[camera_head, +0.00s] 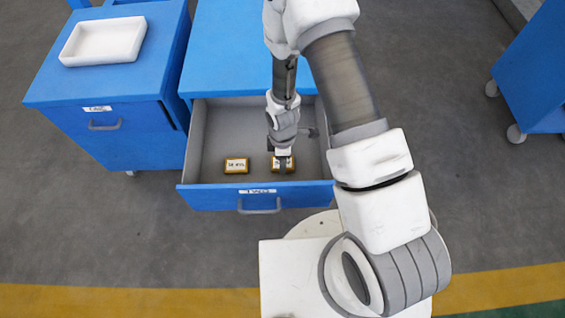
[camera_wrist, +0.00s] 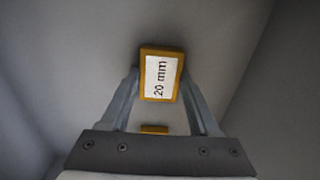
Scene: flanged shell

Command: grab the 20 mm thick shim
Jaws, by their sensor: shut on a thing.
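The 20 mm shim (camera_wrist: 160,77) is a small orange-yellow block with a white label reading "20 mm". In the wrist view it sits between the two fingertips of my gripper (camera_wrist: 160,88), which is shut on it. In the head view my gripper (camera_head: 282,165) is inside the open drawer, over the right-hand block (camera_head: 290,165), whose label is partly hidden by the fingers. A second orange-yellow block with a white label (camera_head: 236,165) lies to the left in the drawer. I cannot tell whether the held shim touches the drawer floor.
The open drawer (camera_head: 208,140) has grey walls and a blue front (camera_head: 220,199) with a handle and label. A blue cabinet (camera_head: 140,135) with a white tray (camera_head: 104,42) on top stands to the left. Another blue wheeled unit (camera_head: 535,80) stands far right.

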